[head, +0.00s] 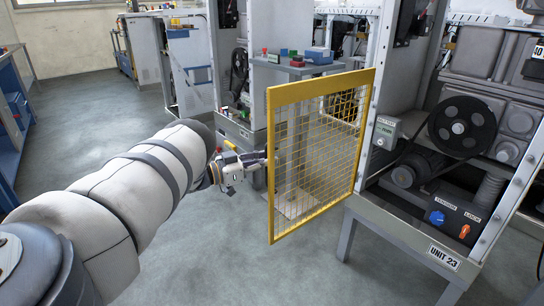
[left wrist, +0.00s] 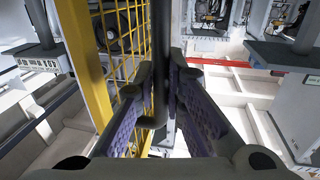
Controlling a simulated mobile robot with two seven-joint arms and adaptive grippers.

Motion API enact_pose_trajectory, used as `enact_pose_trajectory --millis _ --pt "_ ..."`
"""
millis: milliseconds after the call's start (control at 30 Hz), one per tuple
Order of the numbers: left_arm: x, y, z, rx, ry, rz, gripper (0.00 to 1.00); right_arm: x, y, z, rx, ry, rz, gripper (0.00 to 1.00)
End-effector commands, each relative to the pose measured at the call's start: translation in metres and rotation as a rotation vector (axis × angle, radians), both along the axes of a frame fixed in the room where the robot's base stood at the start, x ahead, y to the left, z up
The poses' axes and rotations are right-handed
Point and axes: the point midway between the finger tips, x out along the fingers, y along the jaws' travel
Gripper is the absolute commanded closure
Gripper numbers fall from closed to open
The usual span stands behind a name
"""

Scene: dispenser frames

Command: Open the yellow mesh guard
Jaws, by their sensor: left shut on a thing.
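The yellow mesh guard (head: 320,85) stands swung out from the machine frame in the middle of the head view, so the machine behind shows uncovered. Its right edge is beside a white frame post. My left gripper (head: 258,160) is at the guard's left edge, on its outer side. In the left wrist view, the guard's yellow edge and mesh (left wrist: 94,75) are left of the fingers. The left fingers (left wrist: 160,115) are shut on a dark upright bar (left wrist: 161,50), which looks like the guard's handle. My right gripper is not in view.
The machine marked UNIT 23 (head: 444,256) stands at the right, with a pulley (head: 461,125) and a blue control box (head: 452,215) inside its frame. A bench with small boxes (head: 300,66) stands behind the guard. The grey floor at front and left is clear.

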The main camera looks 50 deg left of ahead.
Motion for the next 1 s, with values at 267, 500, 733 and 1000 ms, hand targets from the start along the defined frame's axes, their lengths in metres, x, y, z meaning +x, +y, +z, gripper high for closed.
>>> enact_pose_trajectory --millis 267,500,733,1000 --pt "0.0 0.002 0.0 -0.002 0.002 0.002 1.0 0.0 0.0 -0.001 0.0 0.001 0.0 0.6" --pt "0.001 0.002 0.0 -0.001 0.001 0.002 0.72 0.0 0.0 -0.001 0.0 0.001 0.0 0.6" --pt "0.001 0.002 0.0 -0.001 0.0 0.002 0.69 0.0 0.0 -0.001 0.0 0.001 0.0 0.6" --pt "-0.032 0.01 0.0 -0.003 0.002 0.006 0.69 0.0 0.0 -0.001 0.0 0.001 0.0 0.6"
